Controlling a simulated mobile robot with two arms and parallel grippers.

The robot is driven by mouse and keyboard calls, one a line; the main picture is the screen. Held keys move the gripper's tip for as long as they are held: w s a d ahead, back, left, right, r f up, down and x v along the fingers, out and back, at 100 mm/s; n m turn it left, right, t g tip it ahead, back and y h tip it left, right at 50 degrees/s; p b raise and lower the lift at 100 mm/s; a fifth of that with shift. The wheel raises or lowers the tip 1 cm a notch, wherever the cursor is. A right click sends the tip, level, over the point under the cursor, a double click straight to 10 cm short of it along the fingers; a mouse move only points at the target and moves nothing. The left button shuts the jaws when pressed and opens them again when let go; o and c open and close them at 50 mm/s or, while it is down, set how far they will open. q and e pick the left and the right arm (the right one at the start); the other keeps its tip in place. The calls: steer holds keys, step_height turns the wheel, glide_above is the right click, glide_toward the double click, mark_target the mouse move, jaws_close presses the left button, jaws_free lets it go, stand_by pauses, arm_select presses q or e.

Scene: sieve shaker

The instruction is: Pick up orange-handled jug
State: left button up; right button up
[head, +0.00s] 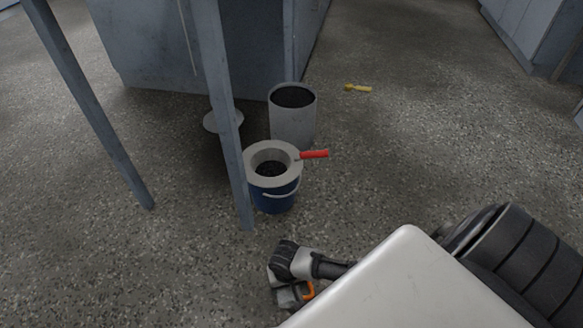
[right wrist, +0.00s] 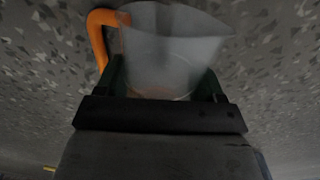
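The orange-handled jug (right wrist: 172,50) is a pale, see-through vessel with a spout, and its curved orange handle (right wrist: 97,38) shows at its left in the right wrist view. My right gripper (right wrist: 165,88) has a dark green finger on each side of the jug, and both seem to touch its walls. In the head view my right gripper is low in the centre, and the jug's orange handle (head: 310,291) shows beside it. Part of the jug is hidden there. I cannot tell whether it is clear of the floor. My left gripper is not in view.
A blue bucket (head: 273,200) topped by a grey ring-shaped piece (head: 292,157) with a red handle (head: 314,154) stands ahead. A grey bin (head: 292,125) stands behind it, beside metal table legs (head: 225,110). A yellow item (head: 357,88) lies on open floor.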

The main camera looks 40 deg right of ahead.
steer(key=c, duration=0.4)
steer(key=shift+r+b, duration=0.1)
steer(key=shift+b, duration=0.2)
